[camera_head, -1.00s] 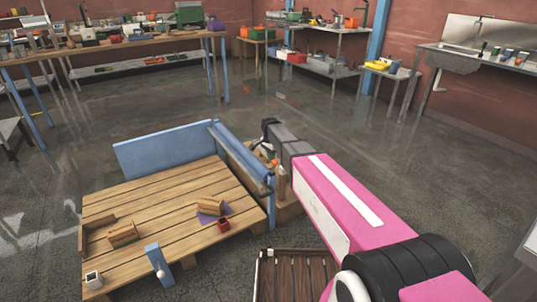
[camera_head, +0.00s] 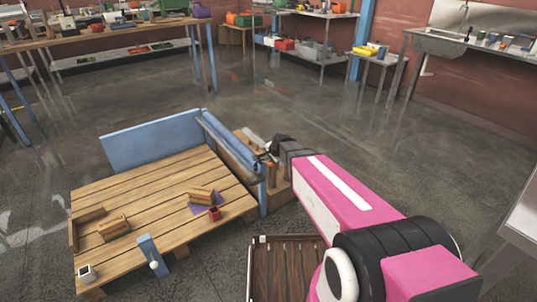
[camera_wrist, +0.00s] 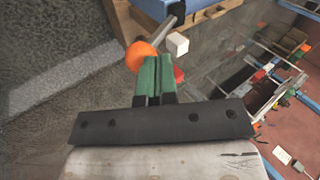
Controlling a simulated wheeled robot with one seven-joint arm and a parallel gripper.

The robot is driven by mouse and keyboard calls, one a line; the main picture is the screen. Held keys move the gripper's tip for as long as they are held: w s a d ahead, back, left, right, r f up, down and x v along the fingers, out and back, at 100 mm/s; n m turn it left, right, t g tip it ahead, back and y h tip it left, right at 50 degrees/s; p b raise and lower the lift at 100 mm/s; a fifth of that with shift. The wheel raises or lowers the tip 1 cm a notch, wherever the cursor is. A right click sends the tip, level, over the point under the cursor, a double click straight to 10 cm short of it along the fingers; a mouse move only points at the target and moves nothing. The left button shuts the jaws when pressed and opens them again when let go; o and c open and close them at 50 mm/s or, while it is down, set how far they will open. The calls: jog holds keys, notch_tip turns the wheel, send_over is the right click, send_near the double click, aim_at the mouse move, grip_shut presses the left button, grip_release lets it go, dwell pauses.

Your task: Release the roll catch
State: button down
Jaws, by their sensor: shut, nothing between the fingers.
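My gripper (camera_wrist: 154,66) has green fingers pressed together with nothing between them. In the wrist view an orange round knob (camera_wrist: 137,52) shows just left of the fingertips, overlapping them in the picture; I cannot tell whether they touch. A white block (camera_wrist: 178,44) and a grey metal rod (camera_wrist: 166,33) lie just beyond. In the head view my dark gripper (camera_head: 276,147) is at the wooden stand (camera_head: 277,191) right of the blue side panel (camera_head: 233,150). Which of these small parts is the roll catch is unclear.
A low wooden slatted platform (camera_head: 150,190) with small blocks and a red cup (camera_head: 214,212) stands left of the arm. A dark slatted crate (camera_head: 285,270) is below the arm. Workbenches and shelves line the back. Open floor lies between.

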aim_at(272, 164)
jog(key=shift+s+d+f, duration=0.25)
jog(key=shift+s+f, duration=0.1)
jog(key=shift+f, duration=0.15)
jog(key=shift+s+d+f, duration=0.25)
jog(key=shift+s+f, duration=0.1)
jog(key=shift+f, duration=0.15)
jog(key=shift+s+f, duration=0.1)
jog(key=shift+f, duration=0.05)
